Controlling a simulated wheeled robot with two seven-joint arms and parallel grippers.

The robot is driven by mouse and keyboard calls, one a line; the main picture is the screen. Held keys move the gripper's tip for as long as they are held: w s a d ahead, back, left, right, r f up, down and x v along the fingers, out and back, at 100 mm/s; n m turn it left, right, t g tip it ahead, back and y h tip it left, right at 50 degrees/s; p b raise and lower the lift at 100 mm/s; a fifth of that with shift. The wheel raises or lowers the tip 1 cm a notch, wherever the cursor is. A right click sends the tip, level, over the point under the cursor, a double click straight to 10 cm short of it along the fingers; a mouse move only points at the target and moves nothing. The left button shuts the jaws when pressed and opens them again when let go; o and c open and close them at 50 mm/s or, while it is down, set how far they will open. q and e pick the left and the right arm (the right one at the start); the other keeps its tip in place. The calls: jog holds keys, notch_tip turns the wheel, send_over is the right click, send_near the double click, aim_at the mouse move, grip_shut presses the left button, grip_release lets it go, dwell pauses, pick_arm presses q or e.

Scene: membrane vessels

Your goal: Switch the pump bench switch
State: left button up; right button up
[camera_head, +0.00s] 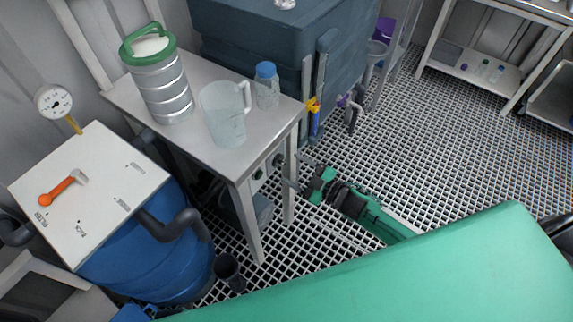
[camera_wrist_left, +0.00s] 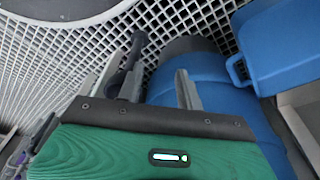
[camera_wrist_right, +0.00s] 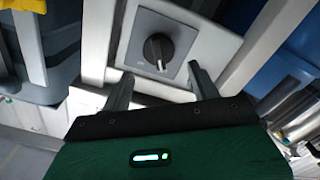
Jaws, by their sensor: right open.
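The switch (camera_wrist_right: 158,50) shows in the right wrist view as a black rotary knob on a grey square plate, with a pale mark at its lower edge. In the head view, two small dark knobs (camera_head: 258,173) sit on the front panel under the metal bench (camera_head: 180,136); I cannot tell which one the wrist view shows. My right gripper (camera_head: 294,172) is open and empty, facing the panel from the right. Its fingers straddle the knob in the wrist view, seemingly short of it.
On the bench stand a metal canister (camera_head: 160,84), a clear jug (camera_head: 224,115) and a blue-capped bottle (camera_head: 266,88). A blue drum (camera_head: 150,258) with an orange-handled valve (camera_head: 60,188) stands left. A dark tank (camera_head: 270,45) is behind. The grated floor (camera_head: 430,140) is open at right.

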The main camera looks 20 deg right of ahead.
pick_arm(q)
jog(key=shift+w+r, duration=0.2)
jog(key=shift+r, duration=0.55)
pick_arm(e)
jog(key=v, duration=0.9)
jog(key=shift+s+d, duration=0.2)
jog(key=shift+s, duration=0.1)
pick_arm(q)
jog(key=shift+s+f, duration=0.1)
